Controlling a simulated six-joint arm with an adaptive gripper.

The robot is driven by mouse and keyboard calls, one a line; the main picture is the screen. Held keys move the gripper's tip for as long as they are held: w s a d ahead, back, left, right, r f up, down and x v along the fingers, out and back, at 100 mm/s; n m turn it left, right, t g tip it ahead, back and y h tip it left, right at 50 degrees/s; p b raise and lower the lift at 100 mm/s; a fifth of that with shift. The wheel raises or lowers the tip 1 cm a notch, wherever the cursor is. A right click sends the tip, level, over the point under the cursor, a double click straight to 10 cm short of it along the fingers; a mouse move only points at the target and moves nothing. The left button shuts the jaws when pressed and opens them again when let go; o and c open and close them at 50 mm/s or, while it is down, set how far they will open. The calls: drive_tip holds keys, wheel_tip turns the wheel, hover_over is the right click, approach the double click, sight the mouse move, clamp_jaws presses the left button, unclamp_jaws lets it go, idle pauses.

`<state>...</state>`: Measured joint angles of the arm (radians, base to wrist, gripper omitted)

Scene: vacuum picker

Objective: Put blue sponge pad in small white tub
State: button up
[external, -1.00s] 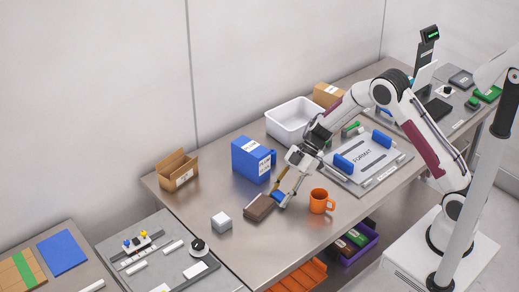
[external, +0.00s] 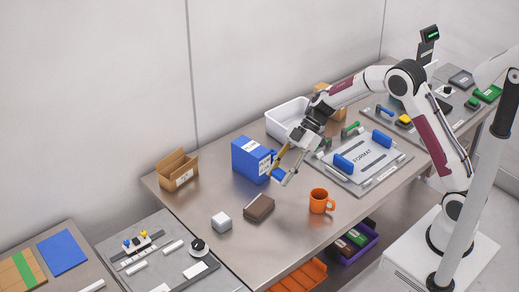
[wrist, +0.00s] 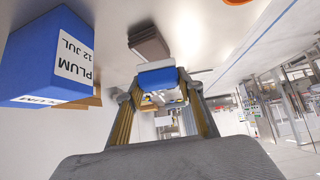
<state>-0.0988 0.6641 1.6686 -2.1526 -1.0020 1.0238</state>
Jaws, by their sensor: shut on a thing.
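The blue sponge pad (external: 278,174) is held between the fingers of my gripper (external: 278,176), raised above the table. In the wrist view the blue pad (wrist: 157,77) sits between the two fingertips of my gripper (wrist: 160,92). My gripper is shut on it. The small white tub (external: 289,119) stands open at the back of the table, behind and above the gripper in the external view. My arm partly hides its right side, and I cannot see its floor.
A blue box (external: 251,160) labelled PLUM stands close to the left of my gripper. A brown block (external: 258,208), a white cube (external: 221,222) and an orange mug (external: 321,201) are on the table in front. A cardboard box (external: 177,170) is at left. The FORMAT plate (external: 368,160) lies at right.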

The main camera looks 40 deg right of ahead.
sight(280, 172)
drive_tip(key=shift+r, duration=0.2)
idle(0.6)
wheel_tip(280, 172, up, 11)
drive_tip(key=w+d+m+t+h, duration=0.3)
drive_tip(key=w+d+m, duration=0.3)
drive_tip(key=w+d, duration=0.45)
drive_tip(key=w+d+m+t+h, duration=0.3)
drive_tip(key=w+d+m, duration=0.35)
drive_tip(key=d, duration=0.65)
drive_tip(key=w+d+m+t+h, duration=0.3)
drive_tip(key=w+d+m, duration=0.3)
drive_tip(key=w+d, duration=0.45)
wheel_tip(280, 172, down, 10)
drive_tip(key=s+d, duration=0.1)
drive_tip(key=s, duration=0.1)
drive_tip(key=shift+f, duration=0.25)
drive_tip(key=shift+d+f+n, duration=0.1)
drive_tip(key=shift+n, duration=0.15)
drive_tip(key=shift+f, duration=3.05)
drive_tip(key=shift+f, duration=0.1)
drive_tip(key=shift+f, duration=1.75)
